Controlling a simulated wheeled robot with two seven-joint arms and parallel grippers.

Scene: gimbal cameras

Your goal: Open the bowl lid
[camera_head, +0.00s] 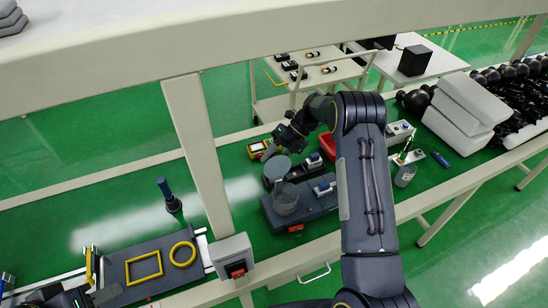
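A clear bowl (285,200) stands on a dark grey device (312,208) on the green bench. A round grey lid (276,168) shows just behind and above the bowl's rim, apparently raised off it; I cannot tell whether it touches the rim. My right gripper (283,146) is behind the lid, close to its far edge. It is small, dark and partly merged with its wrist, so its fingers and any contact with the lid are unclear. Dark parts at the bottom left edge seem to be my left gripper (75,298), cut off by the frame, far from the bowl.
A yellow meter (262,149) and a red tray (327,145) lie near my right wrist. A bottle (404,175) and white boxes (465,105) stand to the right. A beige post (197,150) and shelf (150,45) stand left of and above the bowl.

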